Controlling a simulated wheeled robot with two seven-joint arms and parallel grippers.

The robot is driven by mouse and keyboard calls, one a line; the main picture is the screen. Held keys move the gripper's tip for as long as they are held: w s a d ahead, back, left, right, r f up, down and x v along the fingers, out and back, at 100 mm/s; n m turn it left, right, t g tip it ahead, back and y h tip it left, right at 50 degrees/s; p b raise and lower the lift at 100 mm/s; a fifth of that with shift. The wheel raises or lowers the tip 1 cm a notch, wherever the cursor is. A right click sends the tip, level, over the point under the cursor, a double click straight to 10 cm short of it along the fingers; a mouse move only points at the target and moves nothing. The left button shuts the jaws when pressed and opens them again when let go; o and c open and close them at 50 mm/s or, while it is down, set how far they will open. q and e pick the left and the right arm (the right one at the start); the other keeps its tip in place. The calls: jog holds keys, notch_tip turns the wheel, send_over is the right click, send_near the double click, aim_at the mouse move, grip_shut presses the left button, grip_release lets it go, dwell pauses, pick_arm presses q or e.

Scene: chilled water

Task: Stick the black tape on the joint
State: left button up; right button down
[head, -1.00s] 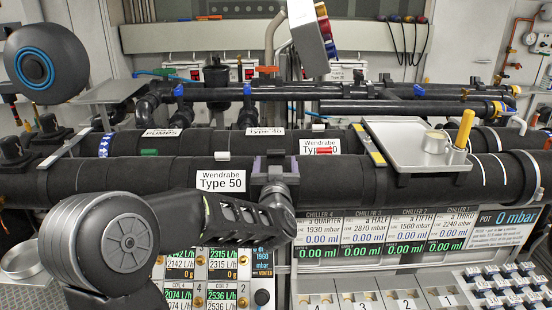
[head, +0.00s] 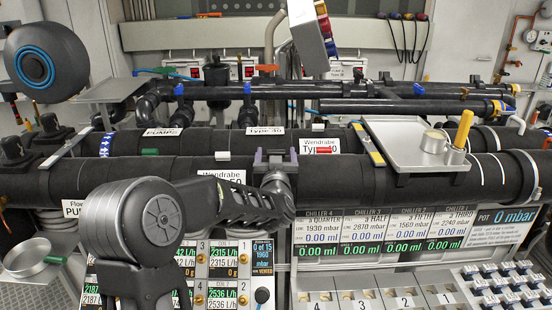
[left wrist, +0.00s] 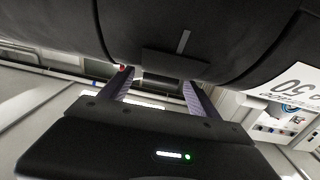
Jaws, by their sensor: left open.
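My left gripper (head: 276,153) is at the front black pipe (head: 340,182), left of the metal tray. Its two purple-grey fingers are apart. In the left wrist view the fingers (left wrist: 158,76) point at the pipe's underside or near side. A dark, flat rectangular patch (left wrist: 175,63) shows on the pipe between them. It may be the black tape, but I cannot tell for sure, nor whether the fingers touch it. A short pale mark (left wrist: 183,42) lies just above it. In the head view the wrist hides this spot. My right gripper is not seen.
A metal tray (head: 395,140) with a metal cup (head: 433,141) and a yellow-handled tool (head: 463,130) sits on the pipes to the right. Display panels (head: 390,235) and switches lie below. A round pan (head: 28,258) stands at far left. More pipes run behind.

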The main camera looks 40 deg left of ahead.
pick_arm(q)
jog(key=shift+c, duration=0.4)
grip_shut()
notch_tip(320, 180, up, 10)
jog(key=shift+p, duration=0.4)
dwell(0.5)
dwell(0.4)
notch_tip(320, 180, down, 2)
jog(key=p, duration=0.5)
jog(key=shift+s, duration=0.15)
jog(key=shift+s+d+f+y+p, duration=0.1)
jog(key=shift+f+y+p, duration=0.2)
jog(key=shift+p, duration=0.05)
jog(key=shift+f, duration=0.25)
